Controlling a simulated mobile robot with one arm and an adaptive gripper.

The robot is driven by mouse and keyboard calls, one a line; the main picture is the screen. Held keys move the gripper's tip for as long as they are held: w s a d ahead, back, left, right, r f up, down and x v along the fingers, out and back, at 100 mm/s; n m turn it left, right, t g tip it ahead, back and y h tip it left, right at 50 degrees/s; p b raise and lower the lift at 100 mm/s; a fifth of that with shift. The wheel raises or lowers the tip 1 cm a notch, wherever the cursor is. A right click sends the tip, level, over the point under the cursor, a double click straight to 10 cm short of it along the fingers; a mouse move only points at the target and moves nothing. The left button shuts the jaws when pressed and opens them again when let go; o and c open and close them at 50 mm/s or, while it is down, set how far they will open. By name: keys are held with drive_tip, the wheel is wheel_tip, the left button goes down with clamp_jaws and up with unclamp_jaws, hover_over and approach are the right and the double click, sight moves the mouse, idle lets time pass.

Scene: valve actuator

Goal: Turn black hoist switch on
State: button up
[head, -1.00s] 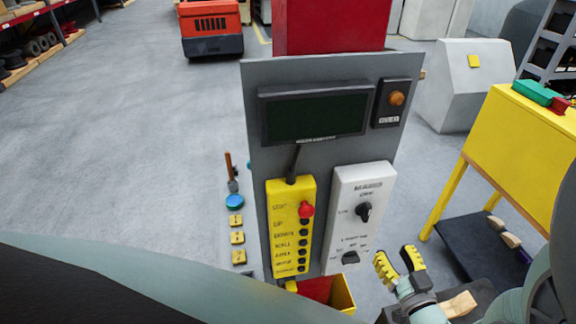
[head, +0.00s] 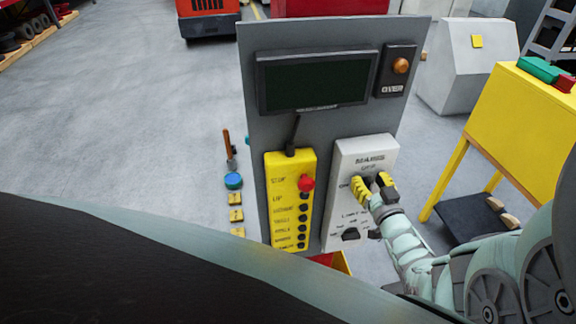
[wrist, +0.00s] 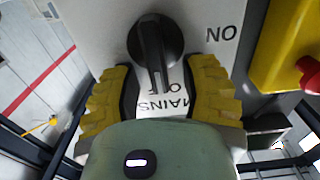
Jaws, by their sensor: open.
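The black rotary switch (wrist: 155,42) is on a white box (head: 347,152) on the right of the grey panel. In the wrist view its pointer lies toward the upside-down OFF label, with ON printed to the right. My gripper (head: 371,183) is in front of this switch with its yellow fingers spread. In the wrist view the gripper (wrist: 161,75) has one finger on each side of the pointer, with gaps visible. I cannot tell whether either finger touches the switch. In the head view the gripper mostly hides it.
A second black knob (head: 350,234) sits lower on the white box. A yellow button box (head: 272,220) with a red stop button (head: 306,183) is to the left. A dark display (head: 316,80) is above. A yellow table (head: 515,115) stands at right.

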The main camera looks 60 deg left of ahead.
drive_tip(key=shift+c, duration=0.2)
drive_tip(key=shift+d, duration=0.1)
clamp_jaws()
drive_tip(key=shift+f, duration=0.1)
